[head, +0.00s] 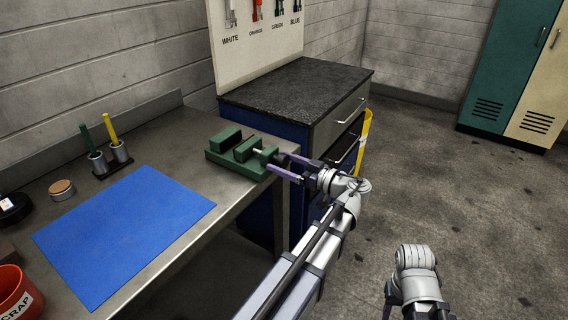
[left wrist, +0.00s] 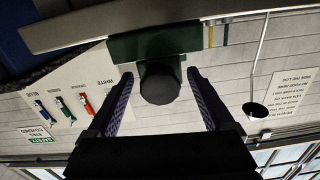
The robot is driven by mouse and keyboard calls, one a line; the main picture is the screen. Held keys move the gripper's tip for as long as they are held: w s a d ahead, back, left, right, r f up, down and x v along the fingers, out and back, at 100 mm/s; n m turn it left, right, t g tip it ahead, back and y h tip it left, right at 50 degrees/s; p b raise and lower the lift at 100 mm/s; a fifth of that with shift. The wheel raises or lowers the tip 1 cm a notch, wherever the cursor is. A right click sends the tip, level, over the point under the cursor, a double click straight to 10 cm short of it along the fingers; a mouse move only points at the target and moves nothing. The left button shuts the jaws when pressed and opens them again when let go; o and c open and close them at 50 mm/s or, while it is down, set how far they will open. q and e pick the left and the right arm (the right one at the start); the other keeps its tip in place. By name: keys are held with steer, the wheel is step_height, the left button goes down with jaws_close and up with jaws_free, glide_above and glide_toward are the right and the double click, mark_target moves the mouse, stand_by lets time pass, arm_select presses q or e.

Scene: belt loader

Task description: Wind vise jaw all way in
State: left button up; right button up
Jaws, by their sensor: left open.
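The green vise (head: 238,152) sits at the right end of the steel workbench, with a visible gap between its jaws. Its screw end faces my left gripper (head: 283,165). In the left wrist view the vise's green body (left wrist: 155,44) is at the top, and a round dark knob (left wrist: 160,82) stands out from it. The left gripper (left wrist: 160,88) is open, with one finger on each side of the knob and gaps showing between. My right gripper (head: 389,298) is partly in view at the bottom right; its fingers are mostly hidden.
A blue mat (head: 125,232) lies on the workbench (head: 185,140). Two cups with a green and a yellow handle (head: 110,128), a small round tin (head: 61,188) and a red scrap bin (head: 18,292) stand to the left. A dark-topped cabinet (head: 300,88) stands behind the vise.

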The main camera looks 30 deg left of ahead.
arm_select(q)
steer(key=shift+c, duration=0.4)
jaws_close()
stand_by(0.4)
steer(key=m, duration=0.3)
steer(key=shift+m, duration=0.4)
steer(key=m, duration=0.3)
steer(key=shift+s+m, duration=0.1)
steer(key=shift+m, duration=0.3)
steer(key=m, duration=0.6)
steer(key=shift+r, duration=0.15)
steer(key=shift+m, duration=0.4)
